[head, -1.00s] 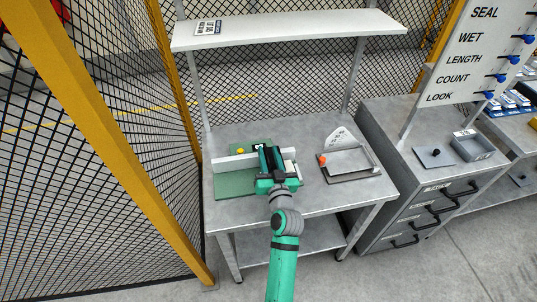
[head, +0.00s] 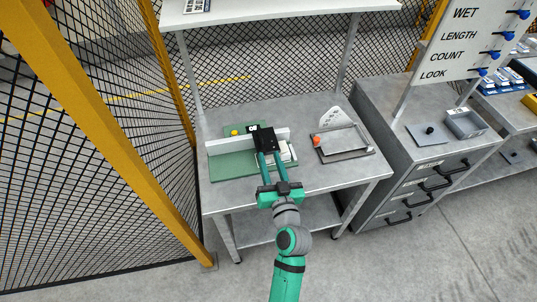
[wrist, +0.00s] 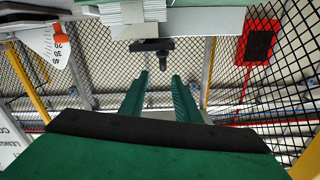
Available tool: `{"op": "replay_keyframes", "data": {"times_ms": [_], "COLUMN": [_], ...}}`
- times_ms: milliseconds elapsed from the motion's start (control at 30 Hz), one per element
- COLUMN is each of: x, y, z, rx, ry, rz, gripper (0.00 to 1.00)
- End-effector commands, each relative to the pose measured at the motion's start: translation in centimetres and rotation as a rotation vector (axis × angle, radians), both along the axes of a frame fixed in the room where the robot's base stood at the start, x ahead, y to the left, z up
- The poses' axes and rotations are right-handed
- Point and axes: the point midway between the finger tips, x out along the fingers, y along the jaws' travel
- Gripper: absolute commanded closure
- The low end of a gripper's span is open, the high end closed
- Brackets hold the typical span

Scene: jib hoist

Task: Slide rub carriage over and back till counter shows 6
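The rub carriage appears to be the black block (head: 265,138) at the white rail (head: 231,144) on the green base board (head: 228,168). In the wrist view a black plate with a small knob (wrist: 152,46) shows under pale stacked blocks, just beyond my fingertips. My gripper (head: 272,158) points at the black block from the front edge of the bench. Its two green fingers are apart with nothing between them, also in the wrist view (wrist: 160,85). The counter (head: 253,127) is a small dark display behind the rail; its digits are too small to read surely.
A yellow button or knob (head: 234,132) sits left of the counter. A grey tray with an orange piece (head: 317,141) and a white dial stands right on the bench. A shelf (head: 270,14) hangs above the back. Drawers (head: 423,185) stand right, mesh fencing left.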

Motion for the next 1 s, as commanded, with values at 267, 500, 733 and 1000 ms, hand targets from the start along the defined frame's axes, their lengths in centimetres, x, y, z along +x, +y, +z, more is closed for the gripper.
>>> {"op": "replay_keyframes", "data": {"times_ms": [267, 500, 733, 1000], "x": [0.0, 0.5, 1.3, 5.0], "y": [0.0, 0.7, 1.1, 2.3], "z": [0.0, 0.0, -0.1, 0.0], "rx": [-0.002, -0.226, -0.375, -0.372], "ry": [-0.002, -0.076, -0.125, -0.126], "rz": [0.0, 0.003, 0.0, 0.0], "gripper": [0.71, 0.71, 0.71, 0.71]}}
